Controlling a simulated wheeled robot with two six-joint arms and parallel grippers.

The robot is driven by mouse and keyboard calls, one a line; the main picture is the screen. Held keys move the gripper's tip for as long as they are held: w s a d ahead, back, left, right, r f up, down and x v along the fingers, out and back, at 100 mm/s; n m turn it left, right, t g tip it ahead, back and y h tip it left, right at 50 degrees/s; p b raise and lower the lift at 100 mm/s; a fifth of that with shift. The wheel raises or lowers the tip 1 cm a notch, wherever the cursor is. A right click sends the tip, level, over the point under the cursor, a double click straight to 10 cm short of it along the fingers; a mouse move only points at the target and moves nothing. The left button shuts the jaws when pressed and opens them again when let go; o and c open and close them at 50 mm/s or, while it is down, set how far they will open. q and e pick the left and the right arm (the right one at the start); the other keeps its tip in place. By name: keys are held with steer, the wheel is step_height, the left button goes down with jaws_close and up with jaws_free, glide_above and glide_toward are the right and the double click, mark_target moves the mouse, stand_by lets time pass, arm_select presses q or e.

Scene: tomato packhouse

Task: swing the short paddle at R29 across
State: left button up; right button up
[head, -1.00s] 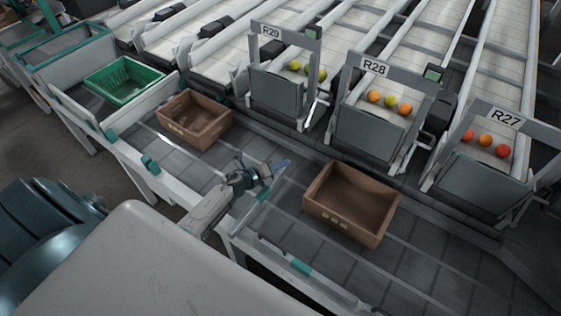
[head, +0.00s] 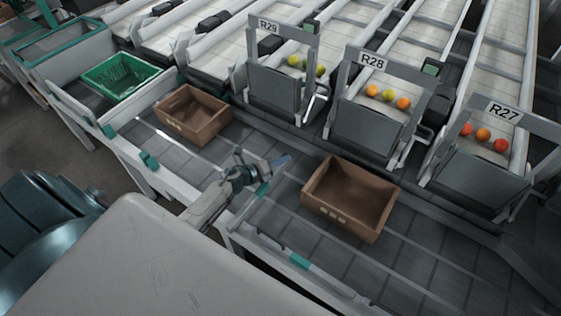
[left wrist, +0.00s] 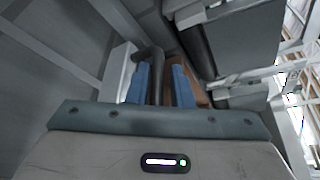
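The R29 sign (head: 268,25) tops a frame with a grey chute plate (head: 272,92) at the belt's far side. A pale bent lever (head: 315,102) is at its right edge. A narrow pale bar with a teal patch (head: 263,189) lies across the belt's near side, close to my left gripper (head: 281,161). I cannot tell which of these is the short paddle. My left gripper reaches over the belt, below R29. In the left wrist view its blue fingers (left wrist: 161,84) stand apart, with a dark post (left wrist: 150,60) between them; a firm hold is not visible. My right gripper is out of view.
One brown crate (head: 334,209) stands right of the gripper, another (head: 172,122) to its left. A green crate (head: 97,84) is at far left. The R28 (head: 374,60) and R27 (head: 505,112) frames stand right. Belt (head: 205,172) between the brown crates is largely clear.

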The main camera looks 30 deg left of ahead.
arm_select(q)
steer(key=r+b, duration=0.2)
glide_above(261, 188)
steer(key=w+a, duration=0.2)
steer(key=a, duration=0.1)
steer(key=shift+s+r, duration=0.1)
steer(key=shift+s, duration=0.3)
